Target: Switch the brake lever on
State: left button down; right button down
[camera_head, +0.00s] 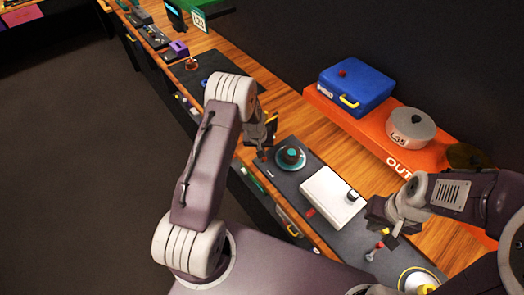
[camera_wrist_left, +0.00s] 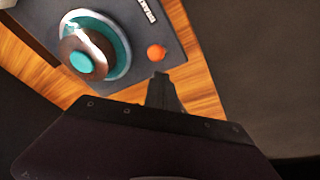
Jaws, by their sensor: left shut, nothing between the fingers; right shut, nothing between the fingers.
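A partly cut-off label is nearby. My left gripper (camera_wrist_left: 161,77) is shut and empty, its tips just short of the knob in that picture; whether they touch cannot be told. In the head view, the left gripper (camera_head: 266,143) is by the panel's far-left end, near the trackball (camera_head: 291,156). My right gripper (camera_head: 394,228) is shut and empty, above another small red-knobbed lever (camera_head: 378,245).
A white box (camera_head: 328,196) lies on the dark panel between the grippers. Behind stand a blue case (camera_head: 356,86) and a grey round pot (camera_head: 410,127) on an orange board (camera_head: 345,121). A yellow-ringed item (camera_head: 418,279) is at the near right. Bare wood runs behind the panel.

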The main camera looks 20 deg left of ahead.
dwell(0.3)
pick_arm(q)
jog(key=shift+a+r, duration=0.1)
jog(key=shift+r, duration=0.2)
jog(key=b+v, duration=0.2)
jog(key=v, duration=0.6)
jog(key=shift+r+b, duration=0.2)
jog(key=shift+b, duration=0.1)
jog(key=shift+s, duration=0.2)
